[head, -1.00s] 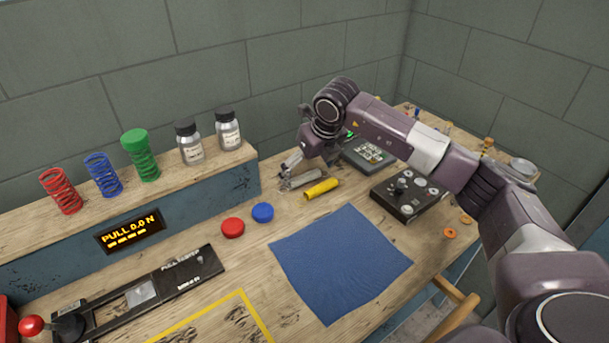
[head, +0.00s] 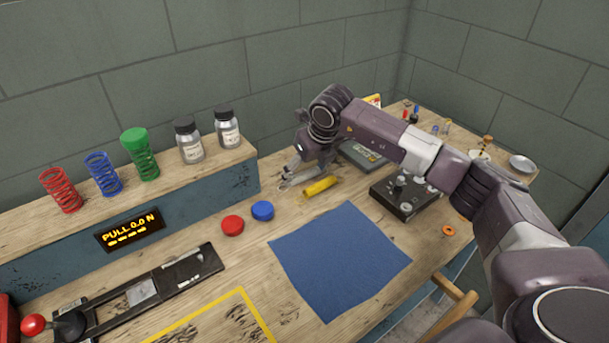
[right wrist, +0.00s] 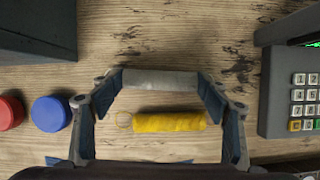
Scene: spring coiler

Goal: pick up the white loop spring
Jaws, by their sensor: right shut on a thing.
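The white loop spring (right wrist: 160,80) is a pale grey-white cylinder lying crosswise between the fingertips of my right gripper (right wrist: 159,82) in the right wrist view. The fingers are shut on its two ends. In the head view my right gripper (head: 290,176) is low over the far part of the bench, with the white spring (head: 301,178) partly hidden at its fingers. I cannot tell whether the spring touches the wood. A yellow spring (right wrist: 170,122) with a wire loop at one end lies beside it; it also shows in the head view (head: 319,187). My left gripper is not in view.
Red (head: 232,225) and blue (head: 262,211) caps lie left of the gripper. A raised shelf (head: 225,172) bears coloured springs and two jars. A keypad device (right wrist: 300,95) and a knobbed box (head: 405,194) stand to the right. A blue cloth (head: 340,260) lies in front.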

